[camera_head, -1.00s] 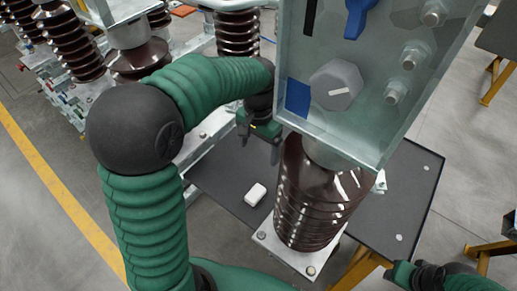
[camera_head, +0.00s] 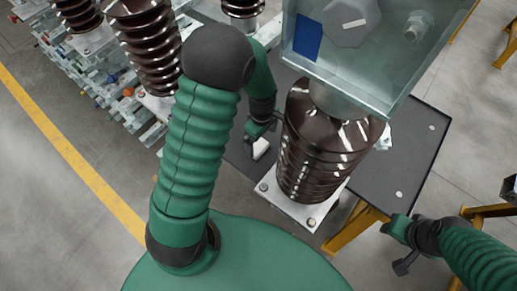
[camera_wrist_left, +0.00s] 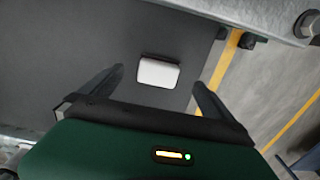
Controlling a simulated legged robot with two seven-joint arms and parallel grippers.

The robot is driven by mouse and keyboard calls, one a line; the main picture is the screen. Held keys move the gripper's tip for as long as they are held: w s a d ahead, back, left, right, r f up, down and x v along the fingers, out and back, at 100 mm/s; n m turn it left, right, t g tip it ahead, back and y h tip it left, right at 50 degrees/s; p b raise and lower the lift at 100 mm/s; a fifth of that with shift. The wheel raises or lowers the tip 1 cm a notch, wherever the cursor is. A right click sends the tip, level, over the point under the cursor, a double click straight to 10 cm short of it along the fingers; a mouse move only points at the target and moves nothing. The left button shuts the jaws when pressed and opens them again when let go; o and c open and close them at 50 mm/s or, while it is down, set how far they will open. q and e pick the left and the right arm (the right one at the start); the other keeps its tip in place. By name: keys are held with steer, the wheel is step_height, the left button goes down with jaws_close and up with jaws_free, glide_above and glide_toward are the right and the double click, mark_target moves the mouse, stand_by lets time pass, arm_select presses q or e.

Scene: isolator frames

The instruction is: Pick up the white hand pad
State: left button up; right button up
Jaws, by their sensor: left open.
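The white hand pad (camera_head: 260,148) lies on the dark table top beside the brown ribbed insulator. In the left wrist view the pad (camera_wrist_left: 158,73) shows as a small white block with a dark edge at its far side. My left gripper (camera_head: 260,131) is over the pad in the head view and hides part of it. In the left wrist view its two fingers (camera_wrist_left: 158,77) are spread, with the pad between their tips in the picture and nothing held. My right gripper (camera_head: 398,246) is at the lower right, away from the pad; its jaw state is unclear.
The brown insulator (camera_head: 318,150) stands on a metal base plate (camera_head: 300,208) just right of the pad, under a glassy metal box (camera_head: 370,60). The dark table (camera_head: 412,145) has free room at right. More insulators (camera_head: 148,45) stand at upper left.

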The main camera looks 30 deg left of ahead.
mark_target(261, 148)
arm_select(q)
step_height(261, 148, down, 8)
steer(key=shift+w+r, duration=0.15)
steer(key=shift+r, duration=0.15)
steer(key=c, duration=1.6)
steer(key=shift+o, duration=0.2)
step_height(261, 148, up, 10)
